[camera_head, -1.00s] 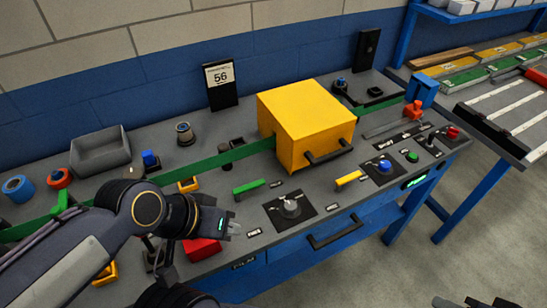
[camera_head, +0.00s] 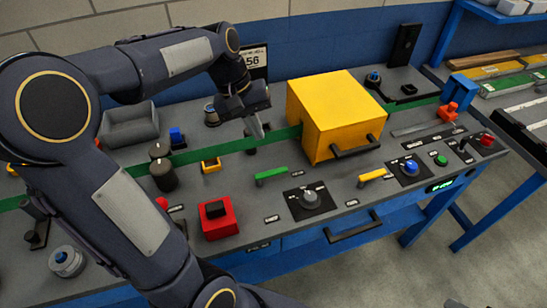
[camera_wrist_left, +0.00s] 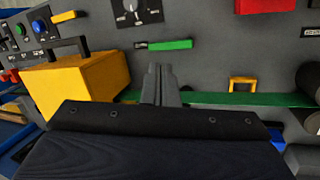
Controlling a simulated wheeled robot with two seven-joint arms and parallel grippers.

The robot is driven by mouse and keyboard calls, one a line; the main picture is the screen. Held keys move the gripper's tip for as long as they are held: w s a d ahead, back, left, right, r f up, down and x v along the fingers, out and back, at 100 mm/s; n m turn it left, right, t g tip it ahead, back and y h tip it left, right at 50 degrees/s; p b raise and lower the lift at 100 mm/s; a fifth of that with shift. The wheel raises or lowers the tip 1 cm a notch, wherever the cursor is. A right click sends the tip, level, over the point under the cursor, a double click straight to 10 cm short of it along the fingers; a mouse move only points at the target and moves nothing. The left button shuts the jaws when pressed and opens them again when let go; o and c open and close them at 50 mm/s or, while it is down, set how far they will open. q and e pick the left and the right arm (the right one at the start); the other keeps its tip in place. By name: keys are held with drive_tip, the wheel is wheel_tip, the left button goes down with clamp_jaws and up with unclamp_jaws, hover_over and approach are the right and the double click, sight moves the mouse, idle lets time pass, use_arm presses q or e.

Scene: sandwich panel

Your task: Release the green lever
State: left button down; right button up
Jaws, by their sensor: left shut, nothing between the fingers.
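The green lever (camera_head: 271,174) lies along the grey panel top, left of the yellow box and behind the large knob plate. It also shows in the left wrist view (camera_wrist_left: 170,44), just beyond my fingertips. My left gripper (camera_head: 259,134) is above the green belt, behind the lever and left of the yellow box, pointing down. Its fingers are shut with nothing between them and look apart from the lever. In the left wrist view the fingers (camera_wrist_left: 159,73) are together. My right gripper is not in view.
The yellow box (camera_head: 335,115) stands right of my left gripper. The green belt (camera_head: 195,156) runs across the panel beneath the gripper. A yellow bracket (camera_head: 211,165), a red block (camera_head: 222,229), a knob plate (camera_head: 309,201) and a yellow lever (camera_head: 372,174) surround the green lever.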

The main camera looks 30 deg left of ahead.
sight(271, 176)
use_arm(q)
drive_tip(key=w+a+f+n+g+y, duration=0.1)
drive_tip(key=w+a+f+n+g, duration=0.2)
drive_tip(key=w+f, duration=0.3)
drive_tip(key=w, duration=0.4)
drive_tip(key=shift+a, duration=0.4)
drive_tip(key=x, duration=1)
drive_tip(key=shift+s+f, duration=0.15)
drive_tip(key=shift+s+d+r+p, duration=0.25)
drive_tip(key=shift+s+d+p, duration=0.3)
drive_tip(key=shift+s+d, duration=0.65)
drive_tip(key=shift+d, duration=0.25)
